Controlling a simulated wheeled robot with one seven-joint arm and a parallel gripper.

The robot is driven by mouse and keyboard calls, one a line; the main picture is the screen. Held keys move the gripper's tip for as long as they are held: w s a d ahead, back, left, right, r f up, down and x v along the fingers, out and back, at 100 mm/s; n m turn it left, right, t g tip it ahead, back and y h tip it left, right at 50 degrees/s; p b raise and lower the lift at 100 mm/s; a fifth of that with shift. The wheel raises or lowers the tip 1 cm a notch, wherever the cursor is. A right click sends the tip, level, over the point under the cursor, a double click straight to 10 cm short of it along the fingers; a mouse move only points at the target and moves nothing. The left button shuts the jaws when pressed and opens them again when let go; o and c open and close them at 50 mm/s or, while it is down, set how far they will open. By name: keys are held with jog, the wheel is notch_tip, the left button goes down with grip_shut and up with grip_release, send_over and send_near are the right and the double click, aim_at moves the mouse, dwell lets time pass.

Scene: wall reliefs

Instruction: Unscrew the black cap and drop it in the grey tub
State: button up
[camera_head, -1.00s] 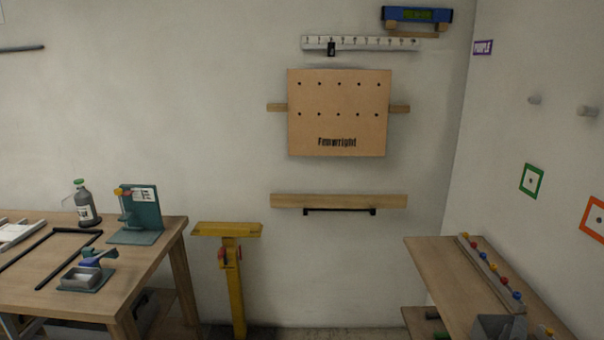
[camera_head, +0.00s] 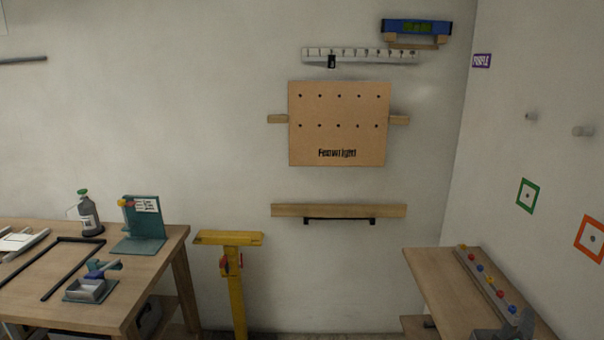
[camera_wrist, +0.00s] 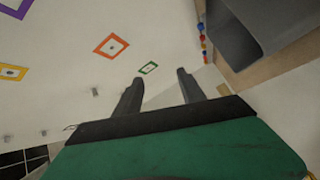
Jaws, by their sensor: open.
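My gripper (camera_wrist: 160,75) is open and empty in the wrist view, with its two dark fingers apart and the wall behind them. I cannot make out a black cap in either view. A grey block-like thing (camera_wrist: 250,32) fills the top right of the wrist view, close to wood; it may be the grey tub, but I cannot tell. A grey bottle (camera_head: 88,215) with a green top stands at the back of the left table in the head view.
The right bench (camera_head: 440,270) carries a rail with coloured knobs (camera_head: 490,280). A pegboard (camera_head: 338,137) hangs between them.

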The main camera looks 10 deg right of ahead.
jog(key=w+a+n+t+y, duration=0.3)
jog(key=w+a+n+y, duration=0.1)
jog(key=a, duration=1)
jog(key=w+a+n+t+y+p, duration=0.1)
jog(key=w+a+n+t+y, duration=0.3)
jog(key=w+a, duration=0.5)
jog(key=a+y, duration=0.2)
jog(key=a, duration=0.4)
jog(key=shift+w+r+y, duration=0.2)
jog(key=shift+r+y, duration=0.15)
jog(key=shift+y, duration=0.05)
jog(key=a+f+m+g+y, duration=0.2)
jog(key=a+f+m+g, duration=0.2)
jog(key=a+m+g, duration=0.15)
jog(key=s+a+m+g+y, duration=0.1)
jog(key=s+a+m+g, duration=0.1)
jog(key=s+g, duration=0.2)
jog(key=s+a+m+g, duration=0.2)
jog(key=s+g, duration=0.2)
jog(key=s, duration=0.5)
jog(key=shift+s+m+y, duration=0.15)
jog(key=shift+m+y, duration=0.2)
jog(key=shift+y, duration=0.05)
jog(key=shift+r, duration=0.1)
